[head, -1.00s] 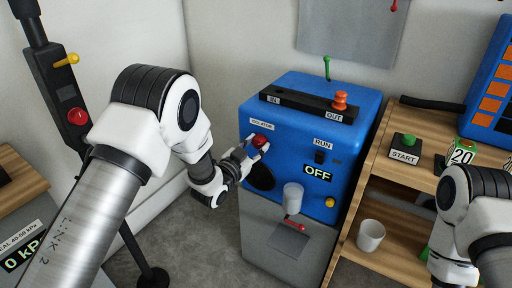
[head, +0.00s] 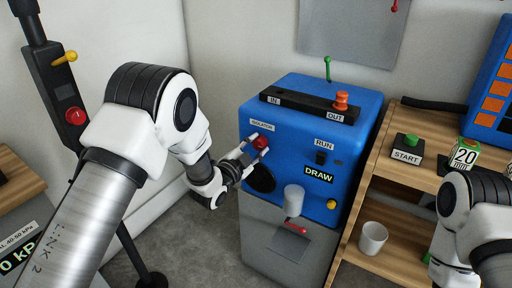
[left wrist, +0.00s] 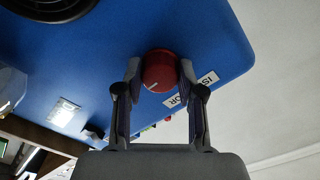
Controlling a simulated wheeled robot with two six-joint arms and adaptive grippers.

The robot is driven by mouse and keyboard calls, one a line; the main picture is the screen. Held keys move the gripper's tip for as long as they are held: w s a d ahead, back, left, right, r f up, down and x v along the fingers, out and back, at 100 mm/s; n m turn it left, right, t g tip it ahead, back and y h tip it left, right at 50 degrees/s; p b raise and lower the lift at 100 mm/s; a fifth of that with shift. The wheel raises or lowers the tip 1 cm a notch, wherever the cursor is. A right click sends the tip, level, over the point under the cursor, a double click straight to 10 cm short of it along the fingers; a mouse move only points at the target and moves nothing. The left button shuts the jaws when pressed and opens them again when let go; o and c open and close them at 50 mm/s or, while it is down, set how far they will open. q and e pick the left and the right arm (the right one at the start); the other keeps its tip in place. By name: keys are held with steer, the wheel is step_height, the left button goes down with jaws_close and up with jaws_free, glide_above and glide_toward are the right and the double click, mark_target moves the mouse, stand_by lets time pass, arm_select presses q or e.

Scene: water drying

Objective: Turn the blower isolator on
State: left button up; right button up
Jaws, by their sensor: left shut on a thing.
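The red isolator knob (head: 261,143) sits on the upper left of the blue blower's front (head: 290,135), under a label reading ISOLATOR (head: 262,126). My left gripper (head: 253,146) is shut on the knob, with a finger on each side. In the left wrist view the red knob (left wrist: 159,70) with a white pointer line sits between the fingertips (left wrist: 160,75). The small display (head: 319,174) on the blower reads DRAW. My right arm shows at the right edge; its gripper is out of view.
A black post with a red button (head: 76,114) stands at the left. Grey floor lies between.

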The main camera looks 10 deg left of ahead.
arm_select(q)
steer(key=o, duration=1.1)
steer(key=shift+o, duration=0.2)
steer(key=v, duration=1.2)
